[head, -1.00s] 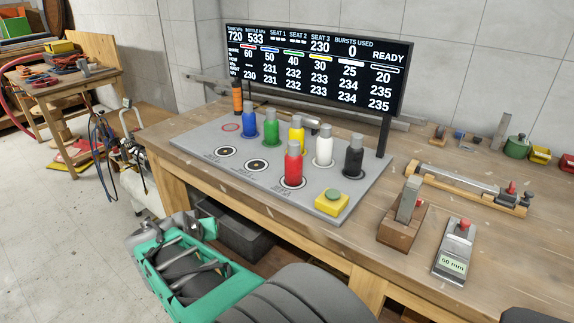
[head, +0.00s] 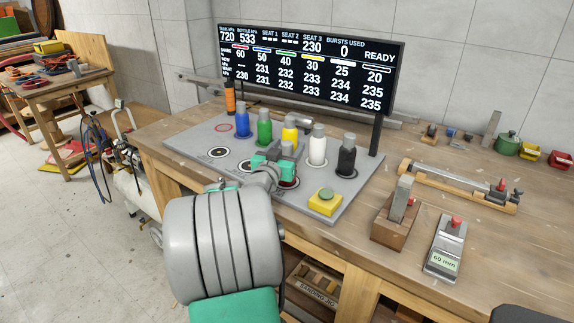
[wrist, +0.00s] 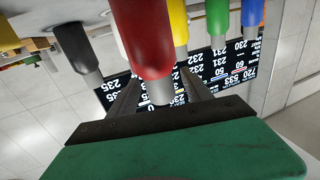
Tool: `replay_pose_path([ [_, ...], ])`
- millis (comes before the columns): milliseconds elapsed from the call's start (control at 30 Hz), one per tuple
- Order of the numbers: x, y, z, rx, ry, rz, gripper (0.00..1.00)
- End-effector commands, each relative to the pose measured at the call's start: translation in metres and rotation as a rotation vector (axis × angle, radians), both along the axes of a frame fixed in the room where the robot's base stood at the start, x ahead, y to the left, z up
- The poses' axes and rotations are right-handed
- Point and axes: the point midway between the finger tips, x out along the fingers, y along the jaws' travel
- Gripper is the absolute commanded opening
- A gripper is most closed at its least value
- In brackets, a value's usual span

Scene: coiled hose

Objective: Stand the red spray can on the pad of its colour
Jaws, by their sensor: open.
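The red spray can (wrist: 145,40) appears inverted in the wrist view, its silver top between my two fingers. In the head view my gripper (head: 277,168) covers most of the can, which stands at the front seat of the grey board. My gripper is open, with its fingers on either side of the can's top; I cannot tell whether they touch it. The red-ringed pad (head: 220,128) is at the board's back left, with nothing on it.
Blue (head: 243,122), green (head: 264,130), yellow (head: 289,134), white (head: 317,150) and black (head: 346,160) cans stand around the red one. Two empty round seats (head: 218,152) lie left of my gripper. A yellow button box (head: 325,203) is at front right; a display (head: 310,70) stands behind.

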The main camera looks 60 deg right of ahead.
Motion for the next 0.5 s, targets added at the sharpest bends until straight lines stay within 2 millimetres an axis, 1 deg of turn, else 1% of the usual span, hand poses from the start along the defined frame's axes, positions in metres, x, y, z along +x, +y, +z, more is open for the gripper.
replay_pose_path([
  [67,0.0002,0.0003,-0.0004,0.0,0.0,0.0,0.57],
  [500,0.0003,0.0008,-0.0006,0.001,0.0,0.0,0.21],
])
